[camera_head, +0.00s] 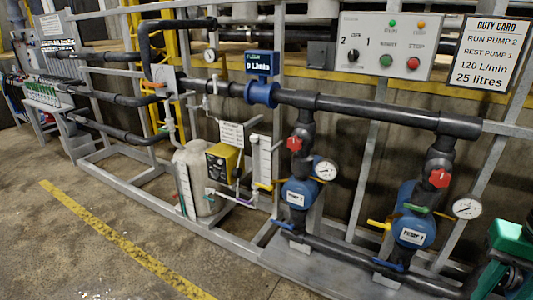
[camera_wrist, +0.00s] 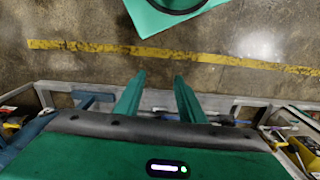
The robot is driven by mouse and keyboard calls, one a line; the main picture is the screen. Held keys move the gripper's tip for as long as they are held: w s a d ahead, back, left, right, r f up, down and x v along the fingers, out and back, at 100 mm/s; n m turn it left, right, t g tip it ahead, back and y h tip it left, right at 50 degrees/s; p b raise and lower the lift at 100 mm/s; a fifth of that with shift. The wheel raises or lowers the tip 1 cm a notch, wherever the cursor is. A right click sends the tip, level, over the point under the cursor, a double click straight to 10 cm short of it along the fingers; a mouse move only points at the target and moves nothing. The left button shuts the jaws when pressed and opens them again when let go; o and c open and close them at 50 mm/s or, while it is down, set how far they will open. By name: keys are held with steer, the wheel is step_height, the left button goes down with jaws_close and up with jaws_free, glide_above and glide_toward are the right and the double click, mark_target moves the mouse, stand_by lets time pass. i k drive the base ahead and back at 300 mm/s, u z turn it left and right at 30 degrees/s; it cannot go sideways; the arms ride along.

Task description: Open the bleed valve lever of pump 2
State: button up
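Pump 2 (camera_head: 298,193) is the blue pump body left of pump 1 (camera_head: 412,228), on the pipe rack in the head view. A red handle (camera_head: 294,144) sits above pump 2 and a blue handle (camera_head: 282,224) below it. A small yellow lever (camera_head: 264,186) sticks out at its left side; I cannot tell for sure that it is the bleed lever. My gripper (camera_wrist: 158,77) shows in the wrist view with its two green fingers apart and nothing between them. In the head view only a green part of my arm shows at the lower right edge.
A grey frame rail (camera_head: 250,254) runs along the floor before the pumps. A white tank (camera_head: 200,180) and yellow dosing unit (camera_head: 222,163) stand to the left. A control panel (camera_head: 385,45) and duty card (camera_head: 488,52) hang above. Open floor with a yellow line (camera_head: 120,240) lies in front.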

mark_target(269, 188)
steer(key=u, duration=0.4)
steer(key=k, duration=0.55)
steer(key=u, duration=1)
steer(key=k, duration=0.75)
steer(key=u, duration=0.45)
steer(key=i, duration=0.5)
steer(key=z, duration=0.85)
steer(key=i, duration=1.35)
steer(key=z, duration=0.2)
